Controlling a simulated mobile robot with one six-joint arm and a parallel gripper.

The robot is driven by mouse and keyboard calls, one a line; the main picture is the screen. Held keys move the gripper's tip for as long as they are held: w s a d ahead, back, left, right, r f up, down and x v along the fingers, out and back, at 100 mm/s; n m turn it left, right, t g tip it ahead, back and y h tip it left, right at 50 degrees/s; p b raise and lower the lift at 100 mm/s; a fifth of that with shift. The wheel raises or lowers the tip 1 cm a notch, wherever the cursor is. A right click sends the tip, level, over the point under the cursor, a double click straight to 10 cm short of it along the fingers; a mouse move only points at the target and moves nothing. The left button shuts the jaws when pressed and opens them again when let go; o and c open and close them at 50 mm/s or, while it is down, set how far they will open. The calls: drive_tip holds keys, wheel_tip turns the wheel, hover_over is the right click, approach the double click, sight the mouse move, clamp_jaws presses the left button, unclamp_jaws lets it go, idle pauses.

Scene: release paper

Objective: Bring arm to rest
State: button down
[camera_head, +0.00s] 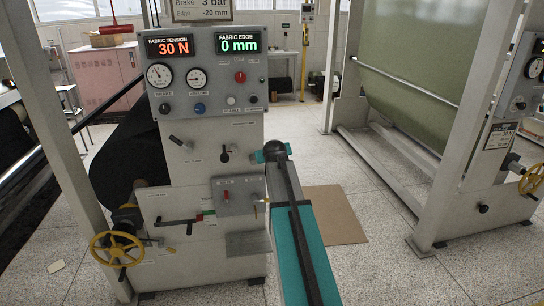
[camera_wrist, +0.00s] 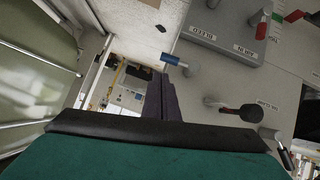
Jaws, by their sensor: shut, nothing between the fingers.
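My arm reaches up from the bottom of the head view, teal with a dark bar along it, to a dark rounded joint in front of the grey machine's (camera_head: 200,240) right edge. My gripper's (camera_wrist: 162,88) dark fingers show in the wrist view, pressed together and empty. Their tips lie near a blue-ended lever (camera_wrist: 172,60) on the machine; I cannot tell whether they touch. A grey box (camera_wrist: 225,30) with a red-knobbed lever is beyond, and a black knob with a red collar (camera_wrist: 248,112) is to the right. The fingertips are not clear in the head view.
The machine carries a display panel (camera_head: 205,70) reading 30 N and 0 mm, black levers and a yellow handwheel (camera_head: 116,248). A brown mat (camera_head: 333,215) lies on the floor right of my arm. A green fabric roll frame (camera_head: 465,140) stands right, with open floor between.

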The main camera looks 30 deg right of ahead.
idle(0.3)
drive_tip(key=a+f+n+g+y, duration=0.2)
drive_tip(key=a+f, duration=1.2)
drive_tip(key=f, duration=0.4)
drive_tip(key=s+a+f+g+y, duration=0.1)
drive_tip(key=s+a+f, duration=0.25)
drive_tip(key=f, duration=0.35)
drive_tip(key=s+a+f+n+g, duration=0.1)
drive_tip(key=s+a+f, duration=0.2)
drive_tip(key=a+f, duration=0.25)
drive_tip(key=s+a+f+g+y, duration=0.1)
drive_tip(key=s+a+f, duration=0.25)
drive_tip(key=f, duration=0.35)
drive_tip(key=s+a+f+g, duration=0.2)
drive_tip(key=s+a+f, duration=0.25)
drive_tip(key=s, duration=0.25)
drive_tip(key=s+a+f+n+g+y, duration=0.1)
drive_tip(key=s+a+f, duration=0.2)
drive_tip(key=s+f, duration=0.4)
drive_tip(key=s+a+f+g, duration=0.2)
drive_tip(key=s+a+f, duration=0.15)
drive_tip(key=s, duration=0.45)
drive_tip(key=s+a+g, duration=0.2)
drive_tip(key=s+g, duration=0.3)
drive_tip(key=s, duration=1.5)
drive_tip(key=shift+a+f+m+g+y, duration=0.15)
drive_tip(key=shift+a+m+g+y, duration=0.15)
drive_tip(key=shift+y, duration=0.1)
